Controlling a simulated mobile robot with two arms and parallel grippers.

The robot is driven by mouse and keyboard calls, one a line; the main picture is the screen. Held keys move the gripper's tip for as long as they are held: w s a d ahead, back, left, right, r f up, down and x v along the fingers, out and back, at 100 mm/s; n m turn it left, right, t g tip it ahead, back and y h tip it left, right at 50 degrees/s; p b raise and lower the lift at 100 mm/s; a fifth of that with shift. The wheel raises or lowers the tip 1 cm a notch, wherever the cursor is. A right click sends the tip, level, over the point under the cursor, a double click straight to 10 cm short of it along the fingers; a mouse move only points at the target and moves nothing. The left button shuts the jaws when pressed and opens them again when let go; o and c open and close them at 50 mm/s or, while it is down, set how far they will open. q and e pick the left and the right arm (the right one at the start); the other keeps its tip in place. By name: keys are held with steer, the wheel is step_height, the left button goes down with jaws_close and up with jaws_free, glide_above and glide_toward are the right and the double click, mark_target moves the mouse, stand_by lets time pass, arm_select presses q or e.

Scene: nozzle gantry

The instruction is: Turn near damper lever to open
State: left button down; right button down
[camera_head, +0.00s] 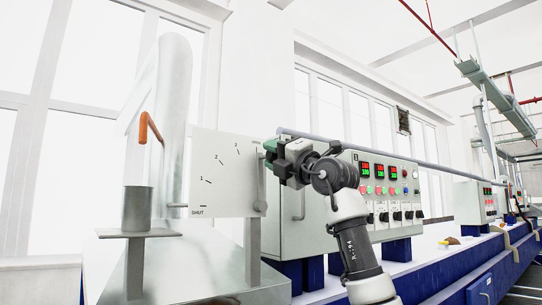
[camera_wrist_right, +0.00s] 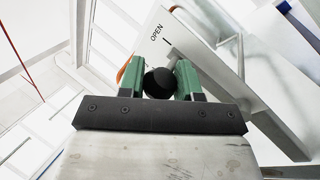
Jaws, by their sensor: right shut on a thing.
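The damper's white dial plate (camera_head: 222,178) stands left of centre in the head view, marked SHUT, 1, 2 and 3. Its grey lever (camera_head: 261,185) points up along the plate's right edge. My right gripper (camera_head: 271,150) is at the lever's upper end. In the wrist view my right gripper (camera_wrist_right: 160,82) is shut on the lever's round black knob (camera_wrist_right: 159,84), with a green finger on each side. The plate (camera_wrist_right: 190,50) shows there with the word OPEN and a short mark close to the knob. My left gripper is not in view.
A grey cup (camera_head: 137,208) stands on a small shelf left of the plate, below an orange handle (camera_head: 148,127). A large pale duct (camera_head: 172,110) rises behind. A control cabinet (camera_head: 385,195) stands right of my arm, and a long grey rail (camera_head: 380,150) runs past above it.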

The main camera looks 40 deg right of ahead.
steer(key=shift+s+d+r, duration=0.1)
steer(key=shift+s+r, duration=0.05)
steer(key=shift+r, duration=0.1)
steer(key=c, duration=1.1)
jaws_free()
steer(key=shift+c, duration=0.2)
steer(key=o, duration=0.4)
steer(key=shift+f, duration=0.2)
steer(key=shift+c, duration=0.2)
steer(key=shift+s+d+f+b, duration=0.1)
steer(key=shift+s+f+b, duration=0.05)
steer(key=shift+f+b, duration=0.15)
steer(key=b+v, duration=0.4)
steer(key=v, duration=0.6)
steer(key=shift+r+b, duration=0.2)
steer(key=shift+b, duration=0.2)
